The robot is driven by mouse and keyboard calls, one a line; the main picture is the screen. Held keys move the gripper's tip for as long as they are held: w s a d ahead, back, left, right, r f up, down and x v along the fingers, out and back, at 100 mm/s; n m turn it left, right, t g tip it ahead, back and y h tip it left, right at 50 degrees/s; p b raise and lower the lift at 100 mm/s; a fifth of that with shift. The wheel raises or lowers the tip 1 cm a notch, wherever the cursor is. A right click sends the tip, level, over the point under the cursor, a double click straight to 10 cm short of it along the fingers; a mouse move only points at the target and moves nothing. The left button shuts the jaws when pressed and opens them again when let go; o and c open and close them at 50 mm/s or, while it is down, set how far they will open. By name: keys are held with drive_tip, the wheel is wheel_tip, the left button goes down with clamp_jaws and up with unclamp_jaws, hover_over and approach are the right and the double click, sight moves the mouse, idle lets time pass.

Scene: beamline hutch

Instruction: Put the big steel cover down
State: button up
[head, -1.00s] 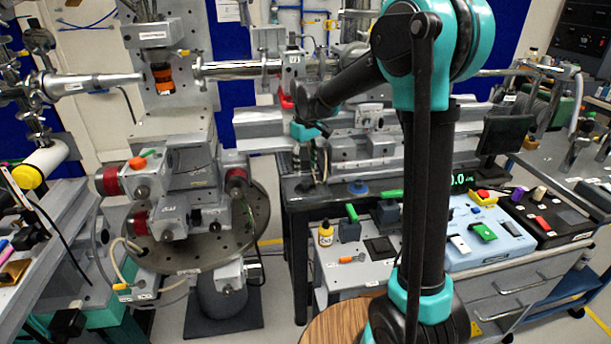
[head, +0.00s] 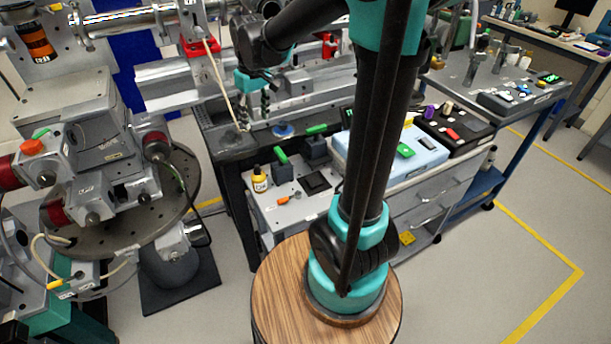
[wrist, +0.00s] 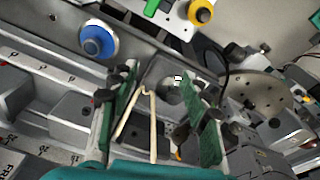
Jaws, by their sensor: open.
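My gripper (head: 256,118) points down over the back of the dark bench, in front of a long bright steel panel (head: 165,97). In the wrist view the two green-padded fingers (wrist: 160,125) stand wide apart. A thin pale rod with a bend (wrist: 151,120) shows between them; I cannot tell whether it touches either finger. In the head view a pale rod (head: 221,80) slants down from a red bracket to beside the gripper. I cannot tell for certain which piece is the big steel cover. The arm hides part of the bench.
A round stage (head: 180,195) is at left. A round wooden top (head: 275,285) is in front. Floor at right is clear.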

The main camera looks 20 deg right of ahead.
drive_tip(key=s+d+f+m, duration=0.1)
drive_tip(key=s+d+f, duration=0.1)
drive_tip(key=s, duration=0.1)
drive_tip(key=s+d+f+m+t, duration=0.1)
drive_tip(key=s+d+f, duration=0.1)
drive_tip(key=s, duration=0.1)
drive_tip(key=s+d+f, duration=0.2)
drive_tip(key=s, duration=0.1)
drive_tip(key=shift+s+d+m, duration=0.1)
drive_tip(key=shift+d+m, duration=0.3)
drive_tip(key=s+d+f+m+t, duration=0.1)
drive_tip(key=s+d+f, duration=0.3)
drive_tip(key=s, duration=0.5)
wheel_tip(320, 180, down, 2)
drive_tip(key=shift+s+f+m+t, duration=0.15)
drive_tip(key=shift+m+t, duration=0.25)
drive_tip(key=shift+m, duration=0.4)
